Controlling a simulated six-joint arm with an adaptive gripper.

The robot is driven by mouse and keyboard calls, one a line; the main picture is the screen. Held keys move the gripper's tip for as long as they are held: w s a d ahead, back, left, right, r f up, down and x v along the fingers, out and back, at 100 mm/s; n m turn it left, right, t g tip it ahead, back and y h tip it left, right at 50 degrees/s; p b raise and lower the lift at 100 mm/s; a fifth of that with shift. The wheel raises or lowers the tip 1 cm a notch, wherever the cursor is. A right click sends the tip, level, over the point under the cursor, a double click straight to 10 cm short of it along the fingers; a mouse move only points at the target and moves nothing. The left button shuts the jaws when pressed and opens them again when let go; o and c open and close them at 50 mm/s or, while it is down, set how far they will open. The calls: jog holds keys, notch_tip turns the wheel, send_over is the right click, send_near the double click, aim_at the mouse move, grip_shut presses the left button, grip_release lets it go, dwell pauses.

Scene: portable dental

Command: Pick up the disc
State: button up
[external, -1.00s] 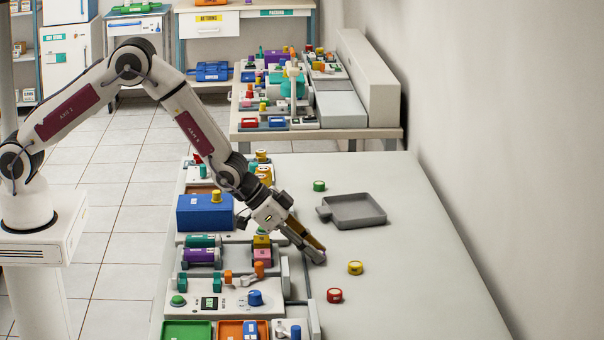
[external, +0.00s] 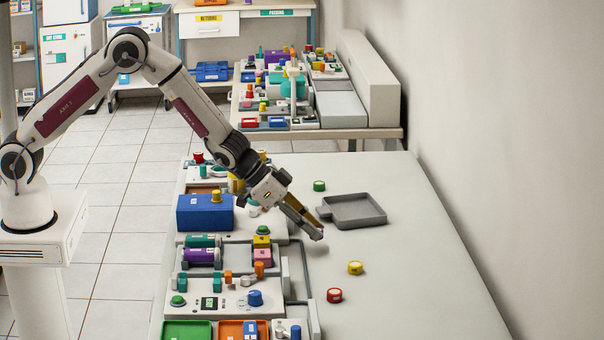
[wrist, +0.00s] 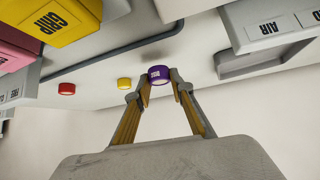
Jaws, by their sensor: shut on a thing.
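A purple disc with a white label (wrist: 159,75) sits between the fingertips in the wrist view. My gripper (wrist: 160,88) is shut on it, with one finger on each side. In the external view my gripper (external: 317,233) points down and right, just below the grey tray's left corner. Only a small purple patch of the disc (external: 321,230) shows there at the fingertips. Its height above the table is hard to judge. A red disc (external: 334,295), a yellow disc (external: 355,267) and a green disc (external: 319,186) lie apart on the table.
The shallow grey tray (external: 376,222) looks empty and has a handle on its left. Blocks, a blue box (external: 205,212) and fixtures crowd the table's left side. A dark tube (external: 303,262) runs along their edge. The right side of the table is clear.

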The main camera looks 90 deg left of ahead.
jog(key=a, duration=3.9)
jog(key=shift+a, duration=0.4)
jog(key=s+d+r, duration=0.2)
jog(key=d+r, duration=0.4)
jog(key=d, duration=0.3)
jog(key=s+d+r, duration=0.1)
jog(key=d+r, duration=0.5)
jog(key=d, duration=0.4)
jog(key=s+d+r+m+h, duration=0.1)
jog(key=s+d+r, duration=0.1)
jog(key=s+d, duration=0.6)
jog(key=s+d+r, duration=0.2)
jog(key=s+d, duration=0.4)
jog(key=d, duration=0.3)
jog(key=w+a+f+n+y, duration=0.2)
jog(key=w+a+n, duration=0.1)
jog(key=w, duration=0.4)
jog(key=w+a+f+n+y, duration=0.2)
jog(key=w+a, duration=0.3)
jog(key=w, duration=0.3)
jog(key=w+a+f+n+g+y, duration=0.1)
jog(key=w+a+f+n+y, duration=0.1)
jog(key=w, duration=0.5)
jog(key=shift+w+a+f+n+y, duration=0.2)
jog(key=shift+a+n+y, duration=0.4)
jog(key=shift+a+n, duration=0.65)
